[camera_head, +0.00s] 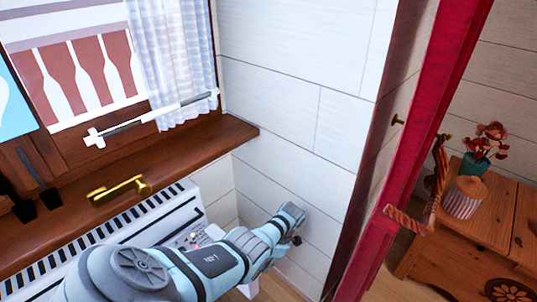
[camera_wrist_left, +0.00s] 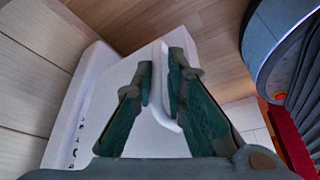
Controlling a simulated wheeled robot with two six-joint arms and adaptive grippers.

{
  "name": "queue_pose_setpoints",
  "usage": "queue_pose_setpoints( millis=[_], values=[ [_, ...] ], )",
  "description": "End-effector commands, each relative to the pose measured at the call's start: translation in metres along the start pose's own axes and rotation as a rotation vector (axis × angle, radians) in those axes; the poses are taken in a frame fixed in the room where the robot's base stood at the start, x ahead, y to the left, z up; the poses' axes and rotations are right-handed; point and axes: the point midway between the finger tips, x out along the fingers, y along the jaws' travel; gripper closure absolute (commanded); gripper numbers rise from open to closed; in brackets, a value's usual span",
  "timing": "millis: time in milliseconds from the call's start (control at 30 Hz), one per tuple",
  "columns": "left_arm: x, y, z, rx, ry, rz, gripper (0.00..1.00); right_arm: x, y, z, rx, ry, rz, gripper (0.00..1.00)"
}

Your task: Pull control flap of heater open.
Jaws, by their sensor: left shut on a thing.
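The white heater (camera_head: 195,212) with dark slots along its top stands below the window sill in the head view. A control panel with small markings shows at its right end, partly hidden by my left arm. In the left wrist view, the heater (camera_wrist_left: 82,95) has a row of dark marks down its left side. My left gripper (camera_wrist_left: 162,75) has its two dark fingers on either side of a thin white edge, the control flap (camera_wrist_left: 163,113), and is shut on it. The flap stands out from the body with a gap beside it.
The white plank wall (camera_head: 300,130) is close on the right.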

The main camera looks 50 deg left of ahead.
Motion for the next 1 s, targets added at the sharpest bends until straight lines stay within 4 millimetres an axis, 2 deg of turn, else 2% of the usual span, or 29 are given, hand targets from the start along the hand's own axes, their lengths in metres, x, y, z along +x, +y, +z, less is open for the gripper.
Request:
queue_pose_setpoints(
  millis=[33, 367, 400, 467, 500, 1000],
  values=[
    [0.0003, 0.0076, -0.0061, -0.005, 0.01, 0.014, 1.0, -0.0002, 0.0, -0.0004, 0.0, 0.001, 0.0, 0.6],
    [0.0002, 0.008, -0.0061, -0.004, 0.011, 0.015, 1.0, -0.0004, -0.0003, -0.0014, 0.0, 0.002, 0.0, 0.6],
    [0.0002, 0.008, -0.0059, -0.003, 0.011, 0.015, 0.83, -0.0004, -0.0003, -0.0014, 0.0, 0.002, 0.0, 0.6],
    [0.0, 0.0078, -0.0055, -0.003, 0.011, 0.015, 0.73, -0.0004, -0.0003, -0.0014, 0.0, 0.002, 0.0, 0.6],
    [-0.0002, 0.0075, -0.005, -0.002, 0.011, 0.015, 0.72, -0.0004, -0.0004, -0.0015, 0.0, 0.002, 0.0, 0.6],
    [-0.0011, 0.0041, -0.0006, 0.003, 0.008, 0.011, 0.72, -0.0001, -0.0007, -0.0006, 0.0, 0.0, -0.001, 0.6]
  ],
)
